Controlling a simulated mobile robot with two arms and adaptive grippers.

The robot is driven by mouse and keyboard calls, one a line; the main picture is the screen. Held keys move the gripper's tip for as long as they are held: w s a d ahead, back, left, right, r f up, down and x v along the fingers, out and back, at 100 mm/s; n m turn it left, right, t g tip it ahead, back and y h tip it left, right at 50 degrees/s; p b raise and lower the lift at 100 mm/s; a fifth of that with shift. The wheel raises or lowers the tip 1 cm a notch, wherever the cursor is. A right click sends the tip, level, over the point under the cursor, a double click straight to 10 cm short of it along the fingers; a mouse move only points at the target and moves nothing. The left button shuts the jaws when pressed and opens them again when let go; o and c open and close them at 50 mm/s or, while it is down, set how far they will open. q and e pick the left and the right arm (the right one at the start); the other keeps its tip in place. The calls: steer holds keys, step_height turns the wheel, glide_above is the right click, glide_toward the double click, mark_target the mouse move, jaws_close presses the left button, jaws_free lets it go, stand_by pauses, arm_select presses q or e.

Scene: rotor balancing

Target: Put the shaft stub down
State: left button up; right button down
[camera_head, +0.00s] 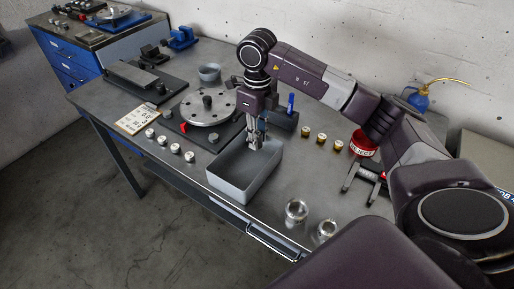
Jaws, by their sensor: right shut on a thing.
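My right gripper (256,138) points down over the far end of a grey open bin (227,188). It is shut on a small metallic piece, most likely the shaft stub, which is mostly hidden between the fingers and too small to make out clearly. I cannot tell whether the piece touches the bin. The bin looks empty where its floor shows. My left gripper is not in view.
A round metal rotor disc (208,108) with a dark hub stands left of the gripper. Several small silver weights line the table's left edge. Bare tabletop surrounds the bin's right side.

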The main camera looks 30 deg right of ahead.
mark_target(257, 158)
step_height(257, 158, down, 5)
steer(key=shift+f, duration=0.1)
stand_by(0.3)
steer(key=shift+f, duration=0.2)
steer(key=c, duration=2)
jaws_free()
steer(key=shift+r, duration=0.1)
steer(key=shift+r+p, duration=0.2)
steer(key=shift+p, duration=0.1)
steer(key=shift+w+r, duration=0.1)
steer(key=shift+r, duration=0.25)
step_height(257, 158, up, 11)
steer(key=shift+r+b, duration=0.1)
steer(key=shift+b, duration=0.9)
